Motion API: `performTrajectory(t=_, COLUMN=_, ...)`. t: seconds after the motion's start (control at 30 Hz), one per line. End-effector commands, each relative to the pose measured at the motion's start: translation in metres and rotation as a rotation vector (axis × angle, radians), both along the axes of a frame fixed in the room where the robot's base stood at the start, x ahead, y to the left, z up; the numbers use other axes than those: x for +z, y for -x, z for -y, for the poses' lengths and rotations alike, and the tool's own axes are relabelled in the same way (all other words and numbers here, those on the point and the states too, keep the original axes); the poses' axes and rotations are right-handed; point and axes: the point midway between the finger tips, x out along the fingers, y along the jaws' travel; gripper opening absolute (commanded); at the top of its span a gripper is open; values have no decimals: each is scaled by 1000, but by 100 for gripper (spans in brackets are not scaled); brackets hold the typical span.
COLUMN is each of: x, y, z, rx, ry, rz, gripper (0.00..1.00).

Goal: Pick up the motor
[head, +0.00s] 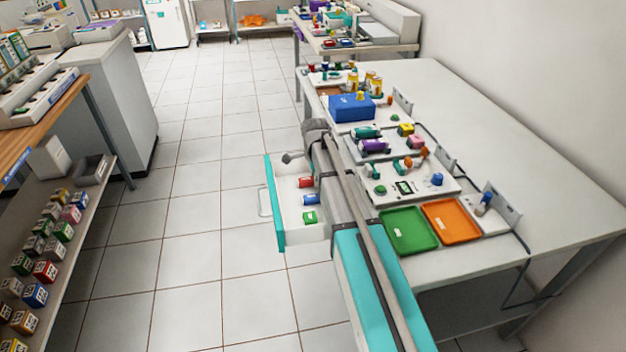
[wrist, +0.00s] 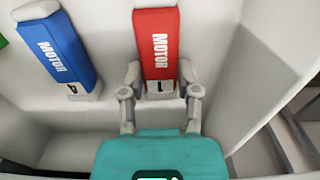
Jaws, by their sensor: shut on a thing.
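The red motor (wrist: 158,38) lies in the open drawer, its label reading MOTOR and 1. In the wrist view my gripper (wrist: 160,76) has one finger on each side of its near end, shut on it. The motor's body extends ahead of the fingers. In the head view the red motor (head: 306,182) shows at the far part of the drawer (head: 274,205); my arm hides the fingertips there. A blue motor (wrist: 58,50) marked 4 lies to its left in the wrist view, apart from the fingers.
A green piece (head: 310,217) lies nearer in the drawer. The drawer's side wall (wrist: 228,110) stands close to the right of the gripper in the wrist view. The worktop to the right holds a green tray (head: 408,230), an orange tray (head: 452,221) and a blue box (head: 351,108).

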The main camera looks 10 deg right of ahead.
Motion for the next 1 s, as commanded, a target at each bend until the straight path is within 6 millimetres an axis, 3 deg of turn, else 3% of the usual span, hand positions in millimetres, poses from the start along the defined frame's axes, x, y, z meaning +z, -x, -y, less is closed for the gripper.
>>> performTrajectory(t=0.47, x=36, y=0, z=0, rx=0, ry=0, rz=0, gripper=0)
performTrajectory(t=1.0, x=98, y=53, z=-29, rx=2, ry=0, rz=0, gripper=0)
